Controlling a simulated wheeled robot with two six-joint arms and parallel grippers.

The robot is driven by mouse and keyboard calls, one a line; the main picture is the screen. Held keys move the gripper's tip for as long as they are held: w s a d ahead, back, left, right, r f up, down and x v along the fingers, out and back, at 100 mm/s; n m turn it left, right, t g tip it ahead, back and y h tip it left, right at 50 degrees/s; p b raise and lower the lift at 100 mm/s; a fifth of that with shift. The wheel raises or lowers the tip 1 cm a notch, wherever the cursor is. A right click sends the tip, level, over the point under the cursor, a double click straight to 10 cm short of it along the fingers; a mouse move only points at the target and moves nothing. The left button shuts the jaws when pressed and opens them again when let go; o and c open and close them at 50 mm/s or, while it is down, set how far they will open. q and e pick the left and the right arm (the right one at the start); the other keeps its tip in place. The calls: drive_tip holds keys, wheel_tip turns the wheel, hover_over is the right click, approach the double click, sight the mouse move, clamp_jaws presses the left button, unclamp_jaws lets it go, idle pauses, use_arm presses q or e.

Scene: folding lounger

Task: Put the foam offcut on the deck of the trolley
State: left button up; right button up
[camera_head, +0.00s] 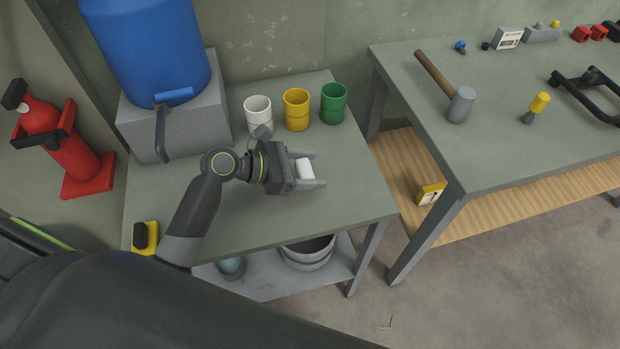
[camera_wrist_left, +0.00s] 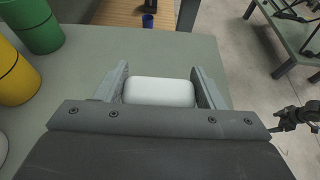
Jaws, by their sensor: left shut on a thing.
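My left gripper (camera_head: 306,170) reaches in from the left over the small grey-green table. It is shut on a small white rounded block, which looks like the foam offcut (camera_head: 305,168). In the left wrist view the foam offcut (camera_wrist_left: 160,92) lies between the two fingers of the left gripper (camera_wrist_left: 160,88), with the table top behind it. The gap between block and table is hard to judge. A dark gripper, apparently my right one (camera_wrist_left: 296,117), shows small at the right edge of the left wrist view; its jaws are unclear. I cannot make out a trolley.
White (camera_head: 258,114), yellow (camera_head: 296,109) and green (camera_head: 333,103) cups stand behind the gripper. A blue barrel (camera_head: 150,45) sits on a grey block (camera_head: 190,125). A workbench (camera_head: 480,110) with a mallet (camera_head: 460,104) stands right, across a gap. The table's front right is clear.

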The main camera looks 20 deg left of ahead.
sight(310, 177)
use_arm(q)
drive_tip(key=shift+f, duration=0.45)
wheel_tip(310, 177, down, 3)
drive_tip(key=shift+w+d+r, duration=0.1)
drive_tip(key=shift+w+r, duration=0.05)
drive_tip(key=shift+r, duration=0.05)
drive_tip(key=shift+f+b, duration=0.3)
drive_tip(key=shift+f, duration=0.2)
use_arm(e)
drive_tip(key=shift+w+d+f, duration=0.2)
drive_tip(key=shift+w, duration=0.2)
drive_tip(key=shift+w+d+f, duration=0.15)
drive_tip(key=shift+w+d, duration=0.05)
drive_tip(key=shift+w, duration=0.15)
use_arm(q)
drive_tip(key=shift+f, duration=0.15)
drive_tip(key=o, duration=1)
drive_tip(key=shift+c, duration=0.2)
use_arm(e)
drive_tip(key=shift+s, duration=0.2)
